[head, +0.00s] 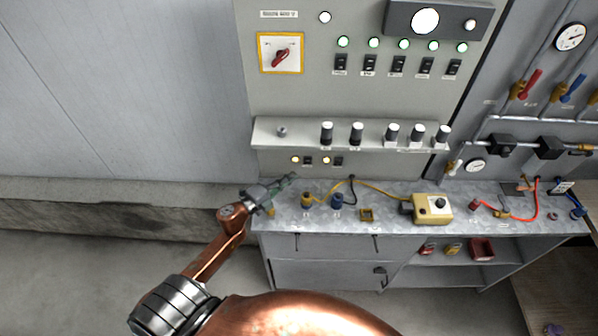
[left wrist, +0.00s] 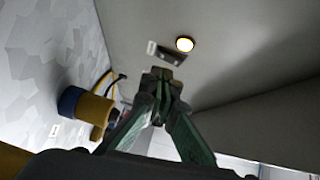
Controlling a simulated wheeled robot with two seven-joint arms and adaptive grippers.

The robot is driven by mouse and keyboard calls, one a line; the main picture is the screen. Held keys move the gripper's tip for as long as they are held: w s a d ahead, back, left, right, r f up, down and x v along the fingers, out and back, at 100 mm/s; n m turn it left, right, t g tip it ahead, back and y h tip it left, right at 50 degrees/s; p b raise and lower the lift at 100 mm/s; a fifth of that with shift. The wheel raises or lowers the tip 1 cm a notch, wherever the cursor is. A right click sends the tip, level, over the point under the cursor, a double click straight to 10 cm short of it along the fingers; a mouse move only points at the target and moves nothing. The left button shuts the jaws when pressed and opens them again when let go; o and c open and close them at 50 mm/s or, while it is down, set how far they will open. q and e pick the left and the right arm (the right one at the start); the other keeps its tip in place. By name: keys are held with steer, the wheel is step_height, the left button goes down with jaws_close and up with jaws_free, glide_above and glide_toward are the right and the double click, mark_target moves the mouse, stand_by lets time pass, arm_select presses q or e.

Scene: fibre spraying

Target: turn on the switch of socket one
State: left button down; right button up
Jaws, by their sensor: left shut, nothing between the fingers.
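My left gripper (head: 290,179) is shut and empty, just below and left of the small switches on the panel's lower front. The left black rocker switch (head: 308,160) has a bright round lamp (head: 295,160) beside it. A second switch (head: 338,161) and lamp (head: 326,160) sit to its right. In the left wrist view the closed fingertips (left wrist: 161,78) point at a dark switch (left wrist: 172,54), partly covered by them, beside a bright lamp (left wrist: 184,44). Whether they touch it, and its rocker position, I cannot tell. My right gripper is not in view.
A yellow plug (head: 306,200) and a blue plug (head: 337,201) stand on the grey bench (head: 390,215). A shelf with several knobs (head: 357,133) juts out above the switches. A yellow box (head: 432,209) sits to the right. Free wall lies left of the panel.

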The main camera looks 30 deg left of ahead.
arm_select(q)
steer(key=v, duration=0.6)
steer(key=shift+w+d+f, duration=0.1)
stand_by(0.3)
